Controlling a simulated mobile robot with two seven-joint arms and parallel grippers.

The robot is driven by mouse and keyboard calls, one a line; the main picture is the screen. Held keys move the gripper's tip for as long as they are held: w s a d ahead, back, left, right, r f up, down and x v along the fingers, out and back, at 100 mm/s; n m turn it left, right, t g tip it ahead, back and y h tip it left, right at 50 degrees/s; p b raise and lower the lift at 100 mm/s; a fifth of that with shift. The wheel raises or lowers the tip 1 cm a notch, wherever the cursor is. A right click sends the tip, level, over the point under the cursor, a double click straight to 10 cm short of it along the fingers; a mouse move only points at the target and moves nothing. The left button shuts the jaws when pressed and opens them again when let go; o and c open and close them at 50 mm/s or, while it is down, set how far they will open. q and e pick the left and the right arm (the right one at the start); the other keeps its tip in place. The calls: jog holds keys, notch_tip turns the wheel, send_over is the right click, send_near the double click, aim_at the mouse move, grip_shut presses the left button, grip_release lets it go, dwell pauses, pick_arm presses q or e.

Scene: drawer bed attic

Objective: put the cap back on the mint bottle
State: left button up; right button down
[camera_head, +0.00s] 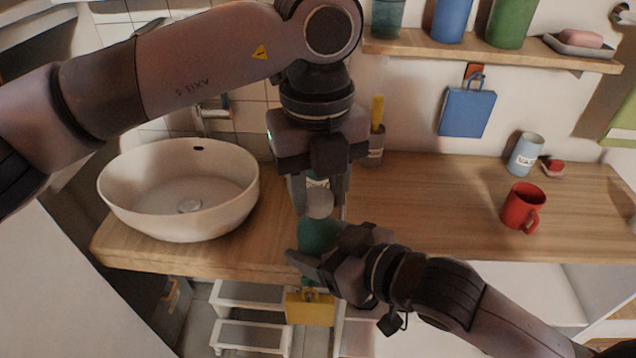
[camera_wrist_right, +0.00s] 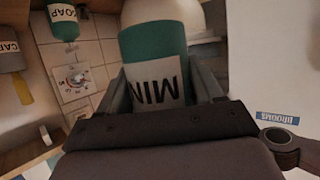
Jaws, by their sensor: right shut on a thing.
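The mint bottle (camera_head: 317,236) is teal and upright, in front of the counter's front edge. My right gripper (camera_head: 318,262) is shut on it from the right. In the right wrist view the bottle (camera_wrist_right: 152,45) and its partly hidden label fill the space between the fingers. A pale round cap (camera_head: 319,204) is at the bottle's top; whether it is fully seated is unclear. My left gripper (camera_head: 320,198) comes down from above, its fingers on either side of the cap. They look spread a little wider than the cap.
A white basin (camera_head: 178,222) stands left on the wooden counter (camera_head: 430,215). A cup with a yellow item (camera_head: 376,145) is behind my grippers. A red mug (camera_head: 522,207) and a pale blue cup (camera_head: 525,154) stand right. A yellow bag (camera_head: 310,308) is below.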

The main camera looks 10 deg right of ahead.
pick_arm(q)
jog(key=c, duration=0.3)
jog(key=shift+c, duration=0.2)
jog(key=m, duration=0.6)
jog(key=shift+m, duration=0.3)
jog(key=m, duration=0.4)
jog(key=shift+m, duration=0.4)
jog(key=m, duration=0.4)
jog(key=shift+m, duration=0.3)
jog(key=m, duration=0.7)
jog(key=shift+m, duration=0.3)
jog(key=m, duration=0.7)
jog(key=o, duration=1.2)
